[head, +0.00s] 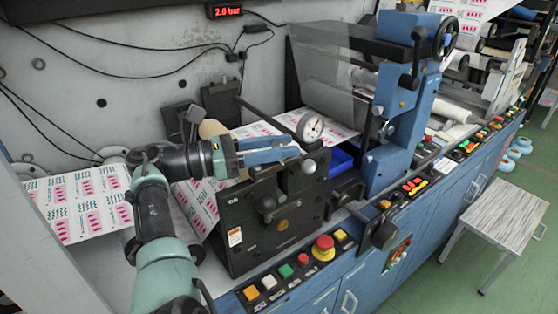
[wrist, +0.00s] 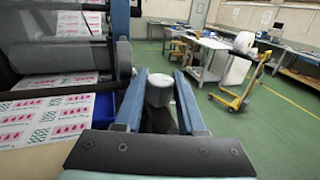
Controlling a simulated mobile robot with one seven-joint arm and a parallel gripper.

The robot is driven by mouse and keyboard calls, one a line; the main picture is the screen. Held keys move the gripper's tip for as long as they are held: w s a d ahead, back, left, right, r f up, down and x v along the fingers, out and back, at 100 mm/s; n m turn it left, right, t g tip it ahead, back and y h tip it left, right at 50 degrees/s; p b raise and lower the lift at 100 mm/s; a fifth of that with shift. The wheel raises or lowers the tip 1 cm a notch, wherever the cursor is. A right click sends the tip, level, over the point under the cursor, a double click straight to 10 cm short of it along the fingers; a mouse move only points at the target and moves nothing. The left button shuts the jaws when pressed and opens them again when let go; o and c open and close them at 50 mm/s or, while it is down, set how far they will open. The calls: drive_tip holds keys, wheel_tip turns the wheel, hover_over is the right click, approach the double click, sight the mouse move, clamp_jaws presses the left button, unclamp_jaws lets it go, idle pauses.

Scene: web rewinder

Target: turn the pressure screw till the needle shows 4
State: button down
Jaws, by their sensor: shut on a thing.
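The dial gauge (head: 310,127) has a round white face and stands on the black machine block (head: 255,235); its needle is too small to read in the head view. My gripper (head: 296,152) reaches in from the left, with its blue fingers just below and left of the gauge. In the wrist view my gripper (wrist: 161,85) is shut on a grey round-topped knob (wrist: 159,90), which stands between the two fingers and looks like the pressure screw. In the head view the fingers hide most of that knob.
A red display (head: 225,11) on the wall reads 2.0 bar. A lever with a dark ball (head: 267,204) sticks out of the block's front. A red emergency button (head: 323,247) is on the panel below. Printed web (head: 85,205) runs behind my arm.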

drive_tip(key=shift+r+b, duration=0.15)
drive_tip(key=shift+b, duration=0.15)
drive_tip(key=c, duration=0.5)
unclamp_jaws()
drive_tip(key=shift+d, duration=0.1)
